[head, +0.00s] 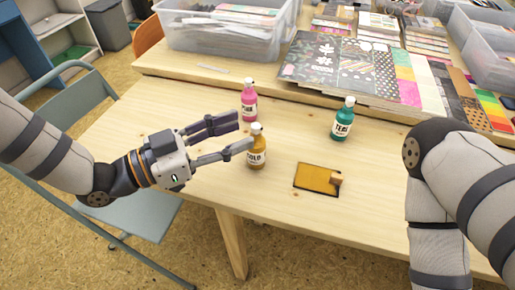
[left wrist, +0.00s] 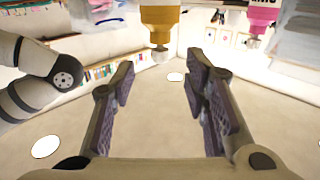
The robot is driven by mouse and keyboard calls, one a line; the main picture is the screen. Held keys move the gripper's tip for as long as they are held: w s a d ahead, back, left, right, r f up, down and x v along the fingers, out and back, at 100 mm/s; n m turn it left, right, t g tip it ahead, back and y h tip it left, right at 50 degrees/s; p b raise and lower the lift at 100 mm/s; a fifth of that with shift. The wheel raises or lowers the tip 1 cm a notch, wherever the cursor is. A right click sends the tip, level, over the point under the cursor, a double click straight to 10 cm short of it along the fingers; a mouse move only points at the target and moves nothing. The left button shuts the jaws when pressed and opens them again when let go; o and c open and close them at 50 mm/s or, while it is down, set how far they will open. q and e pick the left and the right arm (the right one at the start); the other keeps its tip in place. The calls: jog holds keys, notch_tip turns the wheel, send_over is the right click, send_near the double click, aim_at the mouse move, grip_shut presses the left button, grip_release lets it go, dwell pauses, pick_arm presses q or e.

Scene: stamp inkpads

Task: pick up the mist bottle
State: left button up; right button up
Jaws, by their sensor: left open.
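No bottle's label legibly reads mist. A gold bottle (head: 257,157) with a white cap stands upright on the wooden table. A pink bottle (head: 249,104) stands behind it, and a teal bottle (head: 342,122) stands to the right. My left gripper (head: 242,131) is open and empty just left of the gold bottle, its lower fingertip overlapping that bottle's left edge. In the left wrist view the gold bottle (left wrist: 160,22) appears upside down, ahead of the open fingers (left wrist: 160,70). The pink bottle (left wrist: 262,15) is off to the right there. My right gripper is out of view.
A yellow inkpad (head: 314,178) with a small wooden block (head: 336,179) lies right of the gold bottle. Patterned paper sheets (head: 335,68) and a clear plastic bin (head: 215,35) lie behind. A folding chair (head: 145,212) is at left. The table front between is clear.

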aim_at(256, 125)
pick_arm(q)
jog(key=x, duration=0.5)
jog(key=shift+f, duration=0.1)
grip_shut()
